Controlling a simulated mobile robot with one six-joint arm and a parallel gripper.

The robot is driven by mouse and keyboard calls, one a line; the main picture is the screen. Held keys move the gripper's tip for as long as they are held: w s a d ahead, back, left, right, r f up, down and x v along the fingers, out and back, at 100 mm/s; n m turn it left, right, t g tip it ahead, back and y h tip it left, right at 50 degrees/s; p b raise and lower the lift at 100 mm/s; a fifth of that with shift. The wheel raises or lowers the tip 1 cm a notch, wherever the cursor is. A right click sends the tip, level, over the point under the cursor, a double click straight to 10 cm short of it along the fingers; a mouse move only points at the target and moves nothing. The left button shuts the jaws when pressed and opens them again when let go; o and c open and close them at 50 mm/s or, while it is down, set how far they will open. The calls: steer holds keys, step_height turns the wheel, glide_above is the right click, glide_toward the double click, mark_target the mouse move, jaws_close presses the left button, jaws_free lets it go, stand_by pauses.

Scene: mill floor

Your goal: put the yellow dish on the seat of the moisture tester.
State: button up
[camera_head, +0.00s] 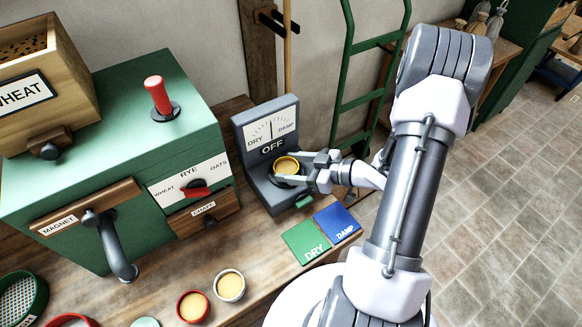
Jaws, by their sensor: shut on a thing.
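The yellow dish (287,164) is held between the fingers of my gripper (290,169), in front of the moisture tester (266,129). The tester is grey, with an upright dial panel marked DRY and DAMP, an OFF label and a low base. The dish appears over the dark round seat (287,180) on that base. The dish and fingers hide part of the seat, and I cannot tell whether the dish touches it. My gripper reaches in from the right.
A green DRY card (305,242) and a blue DAMP card (337,223) lie before the tester. A red dish (193,307) and a white dish (230,287) stand near the bench's front edge. The green machine (130,130) stands left of the tester.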

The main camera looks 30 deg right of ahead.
steer(key=o, duration=1.6)
steer(key=shift+c, duration=0.2)
steer(key=p+v, duration=0.5)
steer(key=v, duration=0.7)
steer(key=w+d+r+m+h, duration=0.2)
steer(key=w+d+r+h, duration=0.4)
steer(key=w, duration=0.3)
steer(key=w+a+r+m+g+h, duration=0.25)
steer(key=r+m+h, duration=0.3)
steer(key=r, duration=0.75)
steer(key=s+a+r+m+g+y, duration=0.1)
steer(key=s+a+r+m+y, duration=0.1)
steer(key=s+a, duration=0.7)
steer(key=s+a+r+m+g+y, duration=0.2)
steer(key=s+a, duration=0.8)
steer(key=a, duration=0.8)
steer(key=shift+s+y, duration=0.25)
steer(key=shift+y, duration=0.4)
